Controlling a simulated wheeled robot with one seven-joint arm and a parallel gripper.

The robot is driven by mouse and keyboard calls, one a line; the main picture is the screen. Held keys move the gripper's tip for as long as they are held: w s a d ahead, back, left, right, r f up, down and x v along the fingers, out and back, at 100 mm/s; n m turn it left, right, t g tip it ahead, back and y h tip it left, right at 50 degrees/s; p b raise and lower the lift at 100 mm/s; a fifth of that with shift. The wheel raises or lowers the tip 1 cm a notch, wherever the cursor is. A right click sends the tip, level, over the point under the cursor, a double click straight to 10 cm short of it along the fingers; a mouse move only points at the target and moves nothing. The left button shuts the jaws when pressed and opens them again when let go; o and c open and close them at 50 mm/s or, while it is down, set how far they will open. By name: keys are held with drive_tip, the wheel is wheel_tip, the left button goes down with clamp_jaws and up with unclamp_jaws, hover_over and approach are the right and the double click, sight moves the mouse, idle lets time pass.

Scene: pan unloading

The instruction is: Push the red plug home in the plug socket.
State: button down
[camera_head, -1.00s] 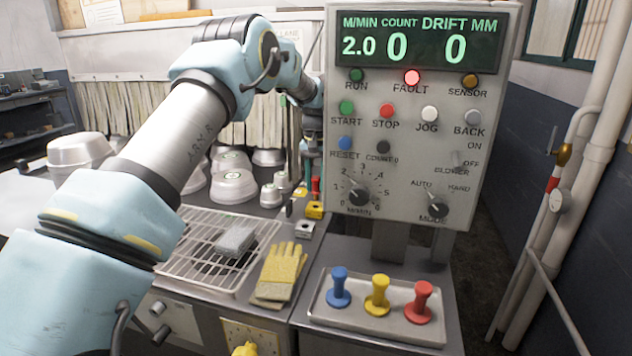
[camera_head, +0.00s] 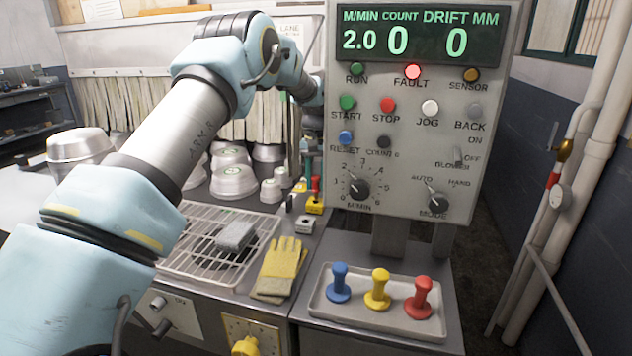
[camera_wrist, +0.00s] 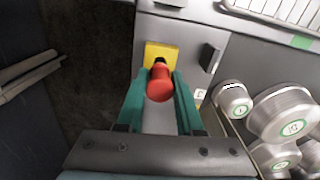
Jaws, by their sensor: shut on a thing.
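The red plug (camera_wrist: 160,84) is between the two green fingers of my gripper (camera_wrist: 160,100) in the wrist view. The gripper is shut on it. The yellow plug socket (camera_wrist: 158,50) shows behind the plug, with a dark part between them. In the head view the red plug (camera_head: 316,184) stands upright just above the yellow socket (camera_head: 315,206), below my gripper (camera_head: 310,168). The plug hides the socket's opening, so I cannot tell how deep it sits.
A grey block (camera_head: 303,225) sits just in front of the socket. Metal pans (camera_head: 233,180) stand to the left. The control panel (camera_head: 410,120), with its red fault lamp lit, rises close on the right. Yellow gloves (camera_head: 281,268) lie in front, beside a wire rack (camera_head: 190,262).

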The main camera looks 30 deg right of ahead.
sight(316, 188)
drive_tip(key=shift+f+b, duration=0.65)
drive_tip(key=shift+f, duration=1)
idle(1.0)
drive_tip(key=shift+c, duration=2.3)
unclamp_jaws()
drive_tip(key=shift+r, duration=0.15)
wheel_tip(316, 188, up, 11)
drive_tip(key=b, duration=0.3)
drive_tip(key=shift+f, duration=0.2)
